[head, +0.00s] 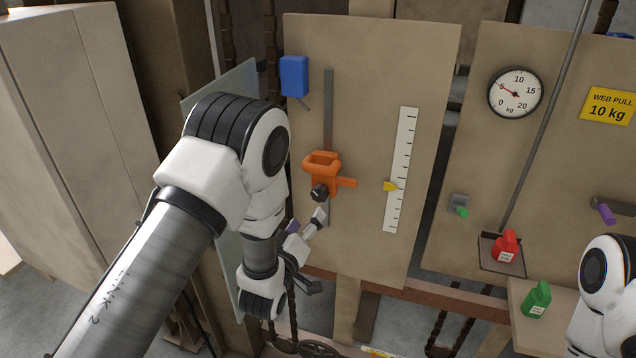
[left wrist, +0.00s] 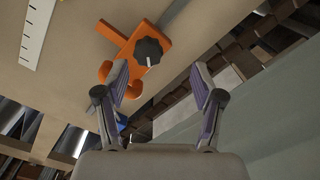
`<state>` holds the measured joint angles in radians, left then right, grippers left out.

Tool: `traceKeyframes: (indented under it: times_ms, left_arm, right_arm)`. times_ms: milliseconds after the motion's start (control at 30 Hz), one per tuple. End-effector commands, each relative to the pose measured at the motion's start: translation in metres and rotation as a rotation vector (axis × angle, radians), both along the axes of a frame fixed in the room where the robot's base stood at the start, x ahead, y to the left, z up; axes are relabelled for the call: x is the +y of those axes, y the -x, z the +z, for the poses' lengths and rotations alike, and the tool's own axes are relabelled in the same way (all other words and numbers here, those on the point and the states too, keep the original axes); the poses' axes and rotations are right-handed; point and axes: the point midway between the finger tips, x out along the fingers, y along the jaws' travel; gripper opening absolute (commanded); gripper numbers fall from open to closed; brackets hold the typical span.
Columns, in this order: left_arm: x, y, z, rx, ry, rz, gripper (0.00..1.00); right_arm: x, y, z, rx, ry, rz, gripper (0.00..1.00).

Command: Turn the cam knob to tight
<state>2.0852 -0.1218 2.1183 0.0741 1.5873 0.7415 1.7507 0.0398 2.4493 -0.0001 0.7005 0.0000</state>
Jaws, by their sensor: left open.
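The black cam knob (head: 320,193) sits on the orange slider (head: 322,165), which rides a grey vertical rail (head: 328,110) on the beige panel. In the left wrist view the knob (left wrist: 149,52) is a ridged black disc with a pale mark on its lower edge, on the orange body (left wrist: 160,30). My left gripper (head: 317,252) is open and empty, just below the knob in the head view. In the left wrist view its two fingers (left wrist: 160,88) are spread, and the knob lies beyond their tips, apart from them. My right gripper is not in view; part of my right arm shows at lower right.
A white scale (head: 402,170) with a yellow pointer (head: 390,186) is right of the slider. A blue box (head: 294,76) is above.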

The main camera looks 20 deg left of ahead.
Motion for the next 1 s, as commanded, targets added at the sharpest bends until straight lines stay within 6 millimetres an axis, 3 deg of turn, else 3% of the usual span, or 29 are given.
traceKeyframes:
  times_ms: [33, 100, 500, 800, 967, 1000]
  left_arm:
    - [-0.002, -0.003, 0.014, -0.017, -0.003, -0.005, 0.68]
    - [-0.002, -0.008, 0.018, -0.022, -0.003, -0.004, 0.68]
    - [-0.004, -0.074, 0.015, -0.017, -0.004, -0.003, 0.68]
    - [-0.004, -0.081, 0.013, -0.016, -0.005, -0.003, 0.68]
    - [-0.004, -0.080, 0.013, -0.016, -0.005, -0.003, 0.11]
    - [-0.004, -0.080, 0.013, -0.016, -0.005, -0.003, 0.08]
  right_arm:
    - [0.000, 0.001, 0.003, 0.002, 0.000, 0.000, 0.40]
    - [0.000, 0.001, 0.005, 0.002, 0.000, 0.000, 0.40]
    - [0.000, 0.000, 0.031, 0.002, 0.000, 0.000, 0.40]
    - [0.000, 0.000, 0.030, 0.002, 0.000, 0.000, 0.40]
    - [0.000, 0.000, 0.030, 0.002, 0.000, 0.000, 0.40]
    - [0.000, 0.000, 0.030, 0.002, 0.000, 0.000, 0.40]
